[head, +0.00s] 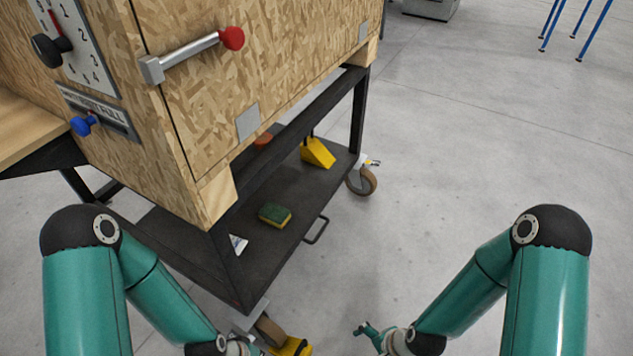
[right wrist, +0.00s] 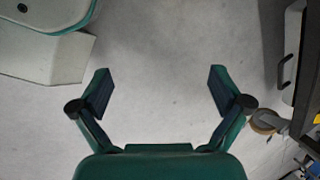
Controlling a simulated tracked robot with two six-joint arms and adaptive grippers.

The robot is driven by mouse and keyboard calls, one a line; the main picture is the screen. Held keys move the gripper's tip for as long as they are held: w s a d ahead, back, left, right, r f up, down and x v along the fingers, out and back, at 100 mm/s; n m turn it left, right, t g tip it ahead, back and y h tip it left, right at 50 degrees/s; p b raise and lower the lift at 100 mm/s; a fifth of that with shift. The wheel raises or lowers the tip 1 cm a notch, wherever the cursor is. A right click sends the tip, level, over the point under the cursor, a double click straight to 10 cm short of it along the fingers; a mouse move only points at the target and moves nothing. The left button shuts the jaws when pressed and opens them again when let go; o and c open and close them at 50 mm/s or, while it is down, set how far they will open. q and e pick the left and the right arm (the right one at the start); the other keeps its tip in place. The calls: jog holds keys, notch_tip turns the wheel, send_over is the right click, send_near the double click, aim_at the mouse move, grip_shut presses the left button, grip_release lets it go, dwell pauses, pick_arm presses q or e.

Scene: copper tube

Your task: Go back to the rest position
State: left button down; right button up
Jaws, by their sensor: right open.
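My right gripper (head: 368,333) is low over the bare floor at the bottom of the head view. In the right wrist view the same gripper (right wrist: 160,82) is open, its two fingers spread wide with nothing between them but floor. My left gripper (head: 245,346) is at the bottom edge of the head view, beside the near front wheel of the cart. Its fingers are cut off or hidden, so I cannot see its jaws. A yellow thing (head: 290,347) shows right next to it; I cannot tell whether they touch.
A chipboard box (head: 270,70) with a red-knobbed handle (head: 231,38) stands on a black wheeled cart (head: 275,245). A sponge (head: 275,215) and a yellow wedge-shaped thing (head: 317,153) lie on its lower shelf.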

jog(key=s+r+n+p, duration=0.2)
jog(key=r+n+p, duration=0.2)
jog(key=r+p, duration=1.3)
jog(key=s+r+n+g+p, duration=0.1)
jog(key=r+n+p, duration=0.4)
jog(key=r+p, duration=1.3)
jog(key=shift+s+a+r, duration=0.35)
jog(key=shift+r, duration=0.15)
